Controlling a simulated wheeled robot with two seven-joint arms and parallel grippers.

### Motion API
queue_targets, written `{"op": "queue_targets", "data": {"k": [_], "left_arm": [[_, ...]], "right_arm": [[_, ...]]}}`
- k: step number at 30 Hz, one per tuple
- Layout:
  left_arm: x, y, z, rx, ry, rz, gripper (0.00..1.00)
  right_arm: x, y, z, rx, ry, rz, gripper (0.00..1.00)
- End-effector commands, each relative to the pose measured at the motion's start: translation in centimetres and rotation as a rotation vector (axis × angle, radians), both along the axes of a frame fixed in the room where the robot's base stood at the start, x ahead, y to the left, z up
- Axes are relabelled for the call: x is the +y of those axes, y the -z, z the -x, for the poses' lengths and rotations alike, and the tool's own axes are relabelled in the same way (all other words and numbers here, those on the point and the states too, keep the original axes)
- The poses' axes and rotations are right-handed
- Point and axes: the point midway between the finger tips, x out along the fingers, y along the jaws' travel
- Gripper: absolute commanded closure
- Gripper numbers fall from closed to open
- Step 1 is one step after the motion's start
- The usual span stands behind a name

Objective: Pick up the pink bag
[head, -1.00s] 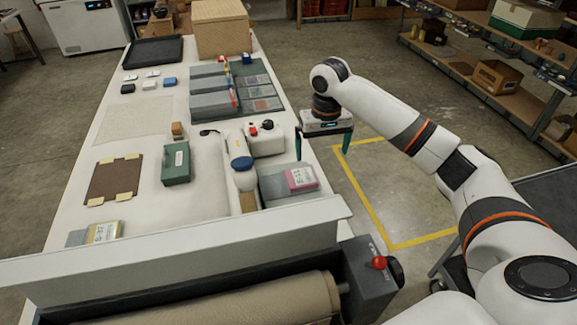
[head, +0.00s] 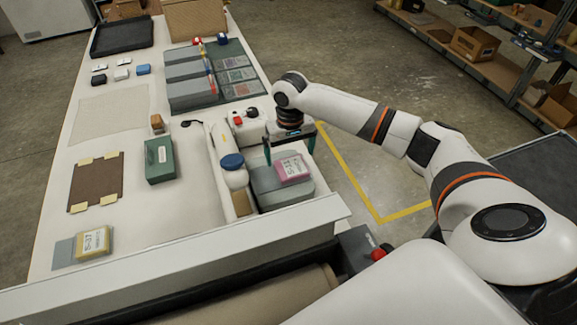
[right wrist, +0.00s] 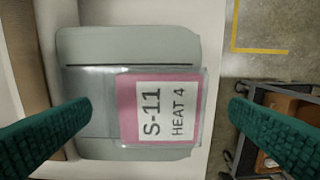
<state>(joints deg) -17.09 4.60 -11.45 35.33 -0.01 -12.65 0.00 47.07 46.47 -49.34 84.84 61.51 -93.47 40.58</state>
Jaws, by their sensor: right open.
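The pink bag (head: 292,168) carries a white label and lies on a grey padded block (head: 284,196) near the right edge of the table. In the right wrist view the pink bag (right wrist: 160,112) reads "S-11 HEAT 4", and its clear part extends left over the grey block (right wrist: 130,45). My right gripper (head: 290,153) is over the far side of the bag. In the right wrist view my right gripper (right wrist: 160,125) is open, with green fingers on either side of the bag's pink part and nothing between them held. My left gripper is not in view.
A blue-capped white bottle (head: 234,172) stands left of the bag. A long pale ledge (head: 190,250) crosses the near end.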

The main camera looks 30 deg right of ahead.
Motion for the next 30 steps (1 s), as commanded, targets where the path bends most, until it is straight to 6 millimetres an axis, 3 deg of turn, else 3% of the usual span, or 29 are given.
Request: {"op": "queue_targets", "data": {"k": [1,6,14,23,30], "left_arm": [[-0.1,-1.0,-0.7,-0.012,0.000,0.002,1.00],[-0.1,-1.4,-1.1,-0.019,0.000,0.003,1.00],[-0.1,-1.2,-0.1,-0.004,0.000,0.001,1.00],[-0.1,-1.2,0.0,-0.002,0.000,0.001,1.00],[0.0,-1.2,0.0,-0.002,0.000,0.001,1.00]], "right_arm": [[0.1,0.4,0.2,0.004,0.000,0.001,0.00],[0.2,2.7,0.2,0.001,0.001,0.001,0.00],[0.1,3.1,0.2,-0.001,0.000,0.000,0.00],[0.1,3.1,0.2,-0.002,0.000,0.000,0.45],[0.1,3.0,0.1,-0.002,0.000,0.000,0.46]]}}
